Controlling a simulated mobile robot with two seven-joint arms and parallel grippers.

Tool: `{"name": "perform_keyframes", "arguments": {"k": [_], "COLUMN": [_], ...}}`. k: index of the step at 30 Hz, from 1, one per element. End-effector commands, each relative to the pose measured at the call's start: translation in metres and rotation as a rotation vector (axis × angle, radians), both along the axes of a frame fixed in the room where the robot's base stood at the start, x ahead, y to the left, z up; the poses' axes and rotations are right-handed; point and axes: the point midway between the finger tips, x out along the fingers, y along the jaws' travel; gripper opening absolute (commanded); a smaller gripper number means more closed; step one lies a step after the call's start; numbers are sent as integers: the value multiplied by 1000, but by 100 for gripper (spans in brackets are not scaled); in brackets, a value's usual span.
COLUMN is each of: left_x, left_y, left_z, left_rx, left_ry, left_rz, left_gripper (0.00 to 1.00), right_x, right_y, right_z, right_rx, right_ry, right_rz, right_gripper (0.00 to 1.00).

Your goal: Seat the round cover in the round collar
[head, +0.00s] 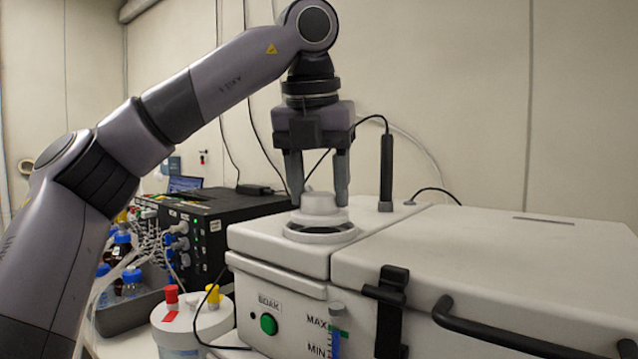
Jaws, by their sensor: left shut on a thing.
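The round cover (319,214) is a white stepped disc with a smaller raised top. My left gripper (319,195) points straight down and is shut on the cover's raised top, one finger on each side. The round collar (321,236) is a ring with a dark opening on top of the white machine. The cover is above the collar, roughly centred over it. A dark crescent of the opening shows below the cover's front edge, so the cover appears slightly raised. The far side of the collar is hidden behind the cover. My right gripper is out of view.
A black probe (386,172) with a cable stands upright just right of the collar. The white machine's large lid (500,265) has a black handle at front. A black box (215,225) with tubing, bottles in a grey tray (130,312) and a white capped vessel (190,325) stand left.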

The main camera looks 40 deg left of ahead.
Motion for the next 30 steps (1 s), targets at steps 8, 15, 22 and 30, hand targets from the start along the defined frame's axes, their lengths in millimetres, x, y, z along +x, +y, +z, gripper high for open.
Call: {"name": "perform_keyframes", "arguments": {"k": [8, 15, 22, 30], "left_x": [0, 0, 0, 0], "left_y": [0, 0, 0, 0], "left_z": [-1, -7, -13, -20], "left_rx": [0, 0, 0, 0], "left_ry": [0, 0, 0, 0], "left_rz": [0, -1, -1, 0], "left_gripper": [22, 22, 22, 22], "right_x": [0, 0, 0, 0], "right_y": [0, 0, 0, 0], "right_z": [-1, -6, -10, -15], "right_rx": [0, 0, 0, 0], "right_ry": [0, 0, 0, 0], "right_rz": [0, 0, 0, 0], "right_gripper": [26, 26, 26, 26]}}
